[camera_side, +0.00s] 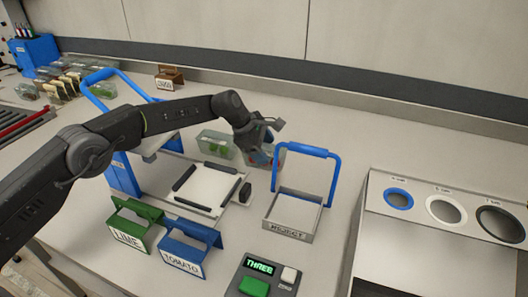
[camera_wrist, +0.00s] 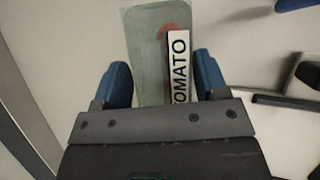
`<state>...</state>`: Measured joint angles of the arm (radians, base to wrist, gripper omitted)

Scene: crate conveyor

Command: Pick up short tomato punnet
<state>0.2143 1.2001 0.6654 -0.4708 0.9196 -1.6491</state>
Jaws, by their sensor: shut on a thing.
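The tomato punnet (camera_wrist: 145,30) is a clear, greenish box with a white label reading TOMATO and some red showing through. It lies lengthwise between the blue fingertips of my gripper (camera_wrist: 162,75), one on each long side. The gripper is shut on it. In the side view my gripper (camera_side: 261,152) points down behind the tray with the blue handle, and the punnet (camera_side: 277,158) is partly hidden by it. I cannot tell whether the punnet touches the table.
A clear punnet with green contents (camera_side: 215,144) stands just left. A tray marked REJECT (camera_side: 290,228) with a blue handle is in front, near a white plate with black bars (camera_side: 207,188). Green LIME (camera_side: 130,228) and blue TOMATO (camera_side: 190,250) holders stand in front. A bin with round holes (camera_side: 420,235) is at right.

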